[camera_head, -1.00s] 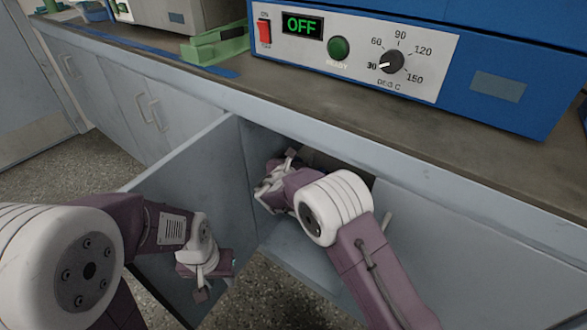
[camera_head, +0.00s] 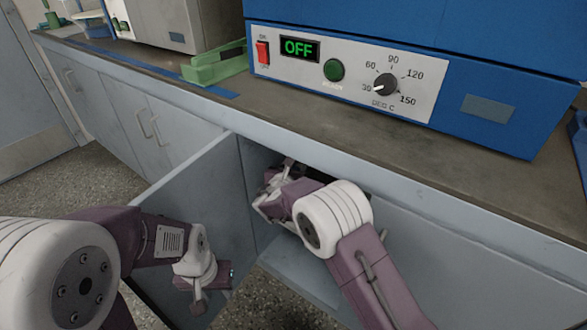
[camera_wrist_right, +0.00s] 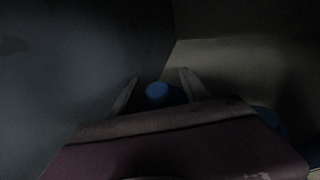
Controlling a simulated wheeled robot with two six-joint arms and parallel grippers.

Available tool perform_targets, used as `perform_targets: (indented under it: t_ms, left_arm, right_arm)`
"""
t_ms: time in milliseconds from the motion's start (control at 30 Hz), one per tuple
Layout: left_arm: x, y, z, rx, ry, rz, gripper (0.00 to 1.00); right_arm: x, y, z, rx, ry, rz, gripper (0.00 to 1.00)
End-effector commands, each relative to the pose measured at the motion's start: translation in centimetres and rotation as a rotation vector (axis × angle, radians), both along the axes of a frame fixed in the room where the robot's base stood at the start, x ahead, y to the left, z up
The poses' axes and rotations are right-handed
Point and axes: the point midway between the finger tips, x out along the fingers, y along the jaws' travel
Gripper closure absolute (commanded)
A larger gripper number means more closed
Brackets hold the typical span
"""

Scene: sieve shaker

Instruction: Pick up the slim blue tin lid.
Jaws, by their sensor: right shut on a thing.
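My right gripper (camera_head: 272,190) is inside the open cabinet below the worktop, and my own arm hides part of it. In the dark right wrist view, its two fingers (camera_wrist_right: 158,77) stand on either side of a small round blue thing (camera_wrist_right: 157,92), which looks like the slim blue tin lid. The gripper is shut on it, though the contact itself is too dark to see. The lid does not show in the head view. My left gripper (camera_head: 200,285) hangs low in front of the open cabinet door, and its fingers are too unclear to read.
The cabinet door (camera_head: 190,215) stands open at the left of the opening. A blue oven (camera_head: 400,95) reading OFF and a green stand (camera_head: 215,68) are on the worktop (camera_head: 430,155). Another blue thing (camera_wrist_right: 268,116) shows partly behind the gripper in the wrist view.

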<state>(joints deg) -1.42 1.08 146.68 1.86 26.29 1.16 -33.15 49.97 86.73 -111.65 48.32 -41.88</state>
Motion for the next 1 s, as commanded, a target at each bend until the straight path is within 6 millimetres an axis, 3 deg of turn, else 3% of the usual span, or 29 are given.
perform_targets:
  t_ms: [67, 100, 167, 633, 800, 1000]
  left_arm:
    - [0.0, 0.0, 1.6, 0.000, 0.000, 0.000, 0.64]
    - [0.0, 0.0, 0.5, 0.000, -0.001, 0.000, 0.64]
    - [0.0, 0.0, 0.1, 0.000, 0.000, 0.000, 0.64]
    - [0.0, 0.0, -0.3, 0.000, 0.000, 0.000, 0.64]
    - [0.0, 0.0, -0.1, 0.000, 0.000, 0.000, 0.64]
    - [0.0, 0.0, -0.1, 0.000, 0.000, 0.000, 0.64]
  right_arm:
    - [0.0, 0.0, 2.0, 0.001, -0.001, 0.000, 0.83]
    - [-0.8, 0.3, 0.9, 0.000, 0.002, 0.001, 0.83]
    - [-2.0, 0.6, 0.8, 0.001, 0.001, 0.002, 0.83]
    - [-14.9, 3.7, 1.1, -0.002, 0.001, 0.004, 0.83]
    - [-17.0, 4.2, 1.1, 0.001, 0.001, 0.002, 0.83]
    - [-17.6, 4.2, 1.0, 0.000, 0.000, -0.002, 0.83]
